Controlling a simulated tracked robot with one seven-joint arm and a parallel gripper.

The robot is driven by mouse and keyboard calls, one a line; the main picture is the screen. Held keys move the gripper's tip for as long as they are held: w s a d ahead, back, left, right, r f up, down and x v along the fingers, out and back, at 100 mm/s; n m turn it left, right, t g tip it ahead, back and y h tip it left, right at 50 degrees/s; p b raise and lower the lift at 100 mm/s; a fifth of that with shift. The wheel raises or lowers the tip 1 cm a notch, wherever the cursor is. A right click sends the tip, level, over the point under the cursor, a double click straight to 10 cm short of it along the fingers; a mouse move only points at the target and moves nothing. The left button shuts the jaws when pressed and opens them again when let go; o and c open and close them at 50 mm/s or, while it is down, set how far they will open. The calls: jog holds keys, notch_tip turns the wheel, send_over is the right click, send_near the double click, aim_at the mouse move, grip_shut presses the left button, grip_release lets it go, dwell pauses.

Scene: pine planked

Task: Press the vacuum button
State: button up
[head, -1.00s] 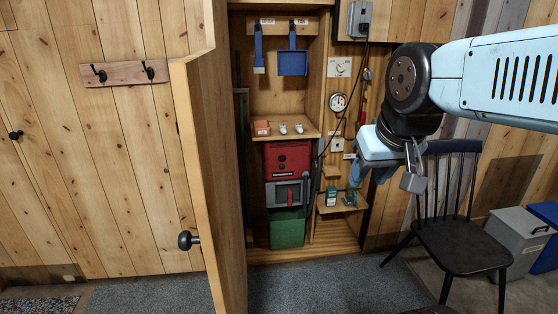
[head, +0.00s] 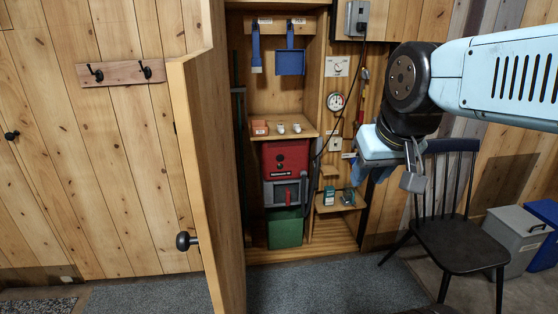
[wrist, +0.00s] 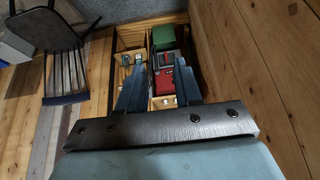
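The likely vacuum is a red housing (head: 285,160) with small dark round knobs or buttons on its front. It stands in the open closet above a grey section (head: 284,193) with a dark handle and a green bin (head: 286,229). I cannot tell which knob is the vacuum button. In the wrist view the red housing (wrist: 164,80) appears turned over, between and beyond my fingers. My gripper (head: 372,174) is in front of the closet's right side, well apart from the housing. In the wrist view my gripper (wrist: 160,90) has its fingers spread and empty.
The closet door (head: 208,180) stands open at the left with a black knob. A shelf (head: 284,134) with small items is above the housing. A low shelf (head: 340,203) holds small boxes. A dark chair (head: 460,240) and grey bin (head: 518,240) stand right. The carpet before the closet is clear.

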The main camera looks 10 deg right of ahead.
grip_shut()
dwell(1.4)
